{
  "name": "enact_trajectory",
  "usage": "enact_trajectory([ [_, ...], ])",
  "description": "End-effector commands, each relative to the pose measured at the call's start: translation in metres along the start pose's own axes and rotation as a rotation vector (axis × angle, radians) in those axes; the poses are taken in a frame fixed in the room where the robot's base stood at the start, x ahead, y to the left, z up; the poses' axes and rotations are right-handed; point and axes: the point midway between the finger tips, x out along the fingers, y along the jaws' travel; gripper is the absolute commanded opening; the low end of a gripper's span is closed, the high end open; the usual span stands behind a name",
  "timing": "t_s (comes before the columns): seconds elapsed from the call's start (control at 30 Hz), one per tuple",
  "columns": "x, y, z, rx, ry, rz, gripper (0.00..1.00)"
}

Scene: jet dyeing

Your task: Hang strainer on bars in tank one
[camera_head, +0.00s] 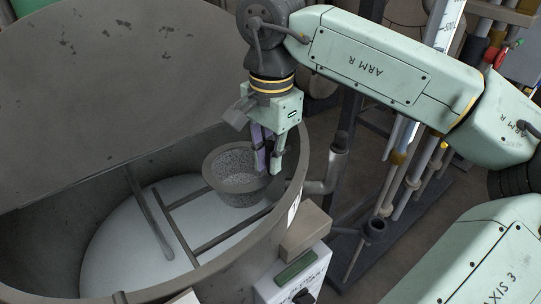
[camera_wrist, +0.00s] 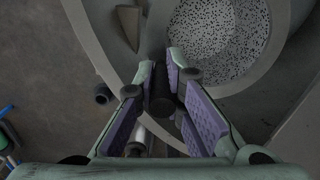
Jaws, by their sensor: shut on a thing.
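The strainer (camera_head: 225,183) is a round grey basket with a speckled, perforated inside. It is upright within the right side of the open tank (camera_head: 154,294), close to the inner wall. My gripper (camera_head: 268,165) is above the strainer's right edge, shut on its handle. In the wrist view, my gripper (camera_wrist: 172,85) has its purple pads on either side of the dark handle, and the strainer (camera_wrist: 212,35) lies ahead of it. Dark bars (camera_head: 181,232) cross the tank above pale liquid. The strainer hides part of the bars, and I cannot tell if it touches them.
The large tank lid (camera_head: 110,80) stands open at the back left. A control box (camera_head: 298,275) is on the tank's front right side. Pipes and a stand (camera_head: 375,228) are to the right of the tank. The tank's left part is open above the liquid.

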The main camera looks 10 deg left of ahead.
Motion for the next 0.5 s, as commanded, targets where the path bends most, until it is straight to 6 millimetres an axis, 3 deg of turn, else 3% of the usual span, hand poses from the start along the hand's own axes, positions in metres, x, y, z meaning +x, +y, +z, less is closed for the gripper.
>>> enact_trajectory([
  [0.5, 0.0077, 0.0001, 0.0, 0.0, 0.0, 0.0, 0.0],
])
